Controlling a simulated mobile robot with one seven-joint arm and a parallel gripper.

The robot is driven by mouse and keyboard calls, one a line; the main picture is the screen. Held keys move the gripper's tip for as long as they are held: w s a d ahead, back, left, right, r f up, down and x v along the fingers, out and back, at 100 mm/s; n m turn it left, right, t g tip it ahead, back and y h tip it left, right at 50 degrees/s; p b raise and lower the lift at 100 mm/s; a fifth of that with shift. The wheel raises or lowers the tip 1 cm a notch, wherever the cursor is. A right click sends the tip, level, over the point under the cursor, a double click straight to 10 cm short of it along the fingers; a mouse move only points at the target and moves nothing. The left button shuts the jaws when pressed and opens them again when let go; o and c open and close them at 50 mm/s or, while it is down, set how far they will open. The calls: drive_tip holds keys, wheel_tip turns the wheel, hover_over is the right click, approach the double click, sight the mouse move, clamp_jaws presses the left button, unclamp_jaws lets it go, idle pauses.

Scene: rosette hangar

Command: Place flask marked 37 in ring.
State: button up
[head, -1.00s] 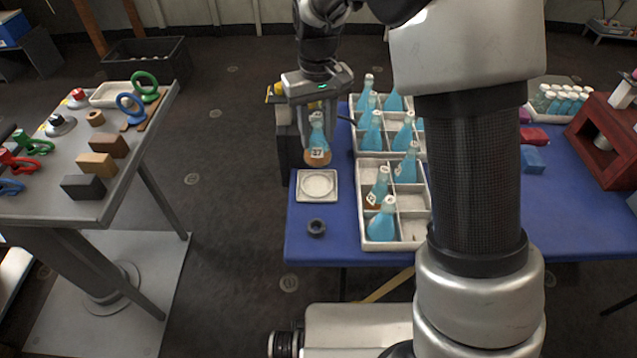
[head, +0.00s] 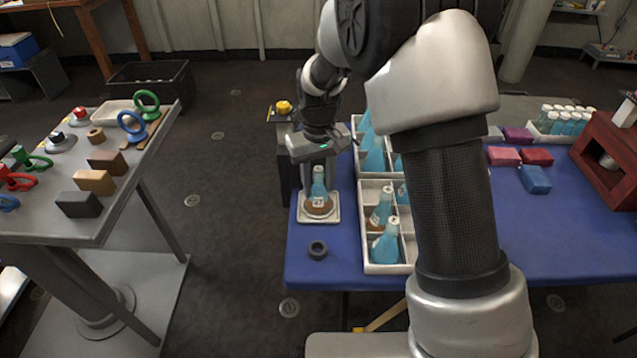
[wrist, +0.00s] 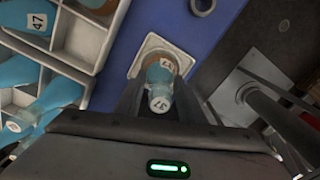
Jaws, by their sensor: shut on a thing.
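In the wrist view, the two fingers of my gripper (wrist: 158,95) stand either side of the flask. The white square plate with the ring (head: 333,219) lies on the blue table, directly under the flask. It also shows in the wrist view (wrist: 154,42).
A white divided crate (head: 366,226) with several blue flasks stands just right of the plate. A flask marked 47 (wrist: 37,24) shows in it. A small dark ring (head: 317,250) lies in front of the plate. The blue table's (head: 300,272) left edge is close by.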

drive_tip(key=shift+f, duration=0.15)
drive_tip(key=o, duration=0.8)
drive_tip(key=shift+o, duration=0.2)
